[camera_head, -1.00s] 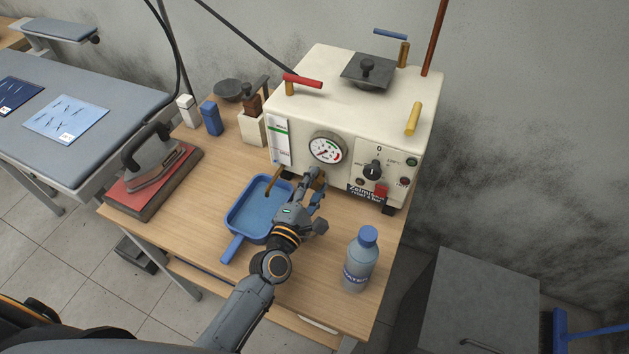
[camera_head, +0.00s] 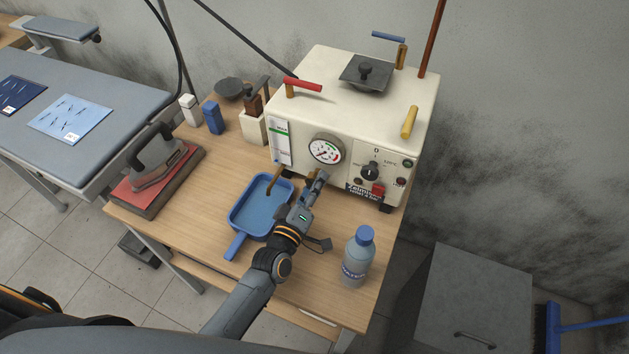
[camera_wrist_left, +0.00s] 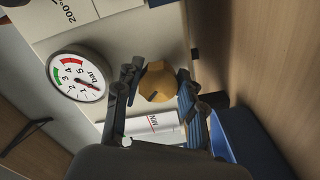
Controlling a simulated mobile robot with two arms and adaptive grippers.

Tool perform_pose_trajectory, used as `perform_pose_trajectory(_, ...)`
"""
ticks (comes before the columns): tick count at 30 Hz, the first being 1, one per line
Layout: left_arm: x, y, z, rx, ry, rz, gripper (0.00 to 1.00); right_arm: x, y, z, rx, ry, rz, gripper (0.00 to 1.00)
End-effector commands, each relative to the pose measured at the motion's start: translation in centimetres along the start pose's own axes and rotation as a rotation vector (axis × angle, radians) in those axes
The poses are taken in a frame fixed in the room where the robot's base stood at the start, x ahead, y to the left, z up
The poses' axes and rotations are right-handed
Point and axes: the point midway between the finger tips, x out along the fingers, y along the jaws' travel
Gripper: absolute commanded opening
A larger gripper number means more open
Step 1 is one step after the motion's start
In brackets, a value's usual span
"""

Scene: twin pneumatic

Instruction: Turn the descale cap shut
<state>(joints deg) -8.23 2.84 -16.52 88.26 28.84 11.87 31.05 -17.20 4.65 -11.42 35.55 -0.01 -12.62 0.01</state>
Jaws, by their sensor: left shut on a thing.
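The descale cap (camera_wrist_left: 158,84) is a brass-coloured faceted knob on the front of the cream boiler (camera_head: 350,105). In the left wrist view it sits between the two fingers of my left gripper (camera_wrist_left: 160,88), which are shut on its sides. How far the cap is screwed in cannot be told. My right gripper is not in view.
A water bottle (camera_head: 357,257) stands to the right on the wooden table (camera_head: 190,215). An iron (camera_head: 158,165) rests at the left. The front right tabletop is clear around the bottle.

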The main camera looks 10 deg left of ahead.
Motion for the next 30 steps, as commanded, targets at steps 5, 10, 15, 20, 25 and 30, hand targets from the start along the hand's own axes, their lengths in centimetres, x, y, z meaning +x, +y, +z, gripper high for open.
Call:
perform_pose_trajectory(5,0.0,-0.1,0.0,0.168,-0.002,-0.003,0.08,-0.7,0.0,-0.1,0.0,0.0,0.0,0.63)
perform_pose_trajectory(10,0.0,-0.1,0.0,0.328,-0.002,-0.002,0.08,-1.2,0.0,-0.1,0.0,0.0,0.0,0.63)
perform_pose_trajectory(15,0.0,-0.2,0.0,0.478,-0.003,-0.002,0.08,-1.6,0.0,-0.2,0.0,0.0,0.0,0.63)
perform_pose_trajectory(20,0.0,-0.3,0.0,0.595,-0.002,-0.003,0.08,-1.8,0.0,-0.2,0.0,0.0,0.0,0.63)
perform_pose_trajectory(25,-0.1,-0.4,0.0,0.691,-0.003,-0.002,0.08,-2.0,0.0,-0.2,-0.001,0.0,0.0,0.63)
perform_pose_trajectory(30,-0.1,-0.4,0.0,0.75,-0.003,-0.002,0.08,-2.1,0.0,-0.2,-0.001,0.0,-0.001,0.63)
